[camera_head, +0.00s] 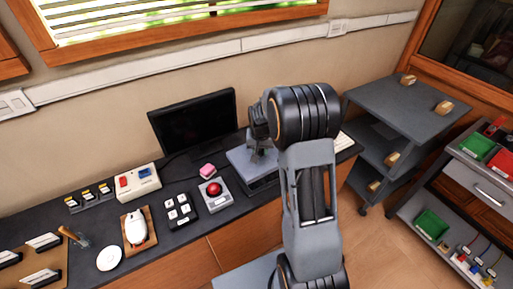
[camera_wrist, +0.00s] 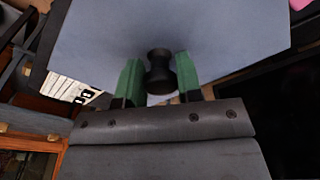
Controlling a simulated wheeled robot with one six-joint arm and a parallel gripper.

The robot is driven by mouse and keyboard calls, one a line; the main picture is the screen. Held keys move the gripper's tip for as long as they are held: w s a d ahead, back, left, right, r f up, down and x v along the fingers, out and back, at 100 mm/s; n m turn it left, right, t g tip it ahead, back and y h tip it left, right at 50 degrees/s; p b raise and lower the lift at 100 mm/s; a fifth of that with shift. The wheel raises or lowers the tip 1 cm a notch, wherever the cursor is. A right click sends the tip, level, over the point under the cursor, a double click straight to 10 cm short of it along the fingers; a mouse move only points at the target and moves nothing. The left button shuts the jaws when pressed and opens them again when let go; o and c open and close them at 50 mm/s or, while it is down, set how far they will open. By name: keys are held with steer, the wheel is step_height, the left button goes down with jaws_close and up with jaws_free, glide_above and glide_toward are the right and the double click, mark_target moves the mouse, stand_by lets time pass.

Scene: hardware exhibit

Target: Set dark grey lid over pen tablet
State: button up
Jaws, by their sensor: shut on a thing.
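The lid (camera_head: 243,164) is a flat grey panel, blue-grey in the wrist view (camera_wrist: 215,30), with a black knob (camera_wrist: 159,72) in its middle. My gripper (camera_wrist: 158,76) has its green fingers on both sides of this knob and is shut on it. In the head view my gripper (camera_head: 260,142) is above the desk, right of the red button, and the lid lies roughly level under it. A dark flat slab (camera_head: 263,186) shows below the lid's front edge. The lid hides most of it, so I cannot tell whether it is the pen tablet or whether they touch.
A black monitor (camera_head: 193,121) stands behind the lid to the left. A red button box (camera_head: 214,193), a pink block (camera_head: 207,170) and a black key pad (camera_head: 180,211) are left of it.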

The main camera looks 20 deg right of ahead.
steer(key=shift+w+d+r+m, duration=0.3)
steer(key=shift+w+d, duration=0.05)
steer(key=shift+d, duration=0.1)
steer(key=shift+a+f+b, duration=0.15)
steer(key=shift+f+b, duration=0.1)
steer(key=shift+b, duration=0.05)
step_height(320, 180, down, 10)
steer(key=b, duration=0.7)
steer(key=shift+s+b, duration=0.1)
steer(key=shift+b, duration=0.25)
stand_by(1.3)
steer(key=shift+f+b, duration=0.75)
steer(key=shift+f, duration=0.25)
stand_by(0.7)
steer(key=o, duration=1.6)
steer(key=shift+c, duration=0.2)
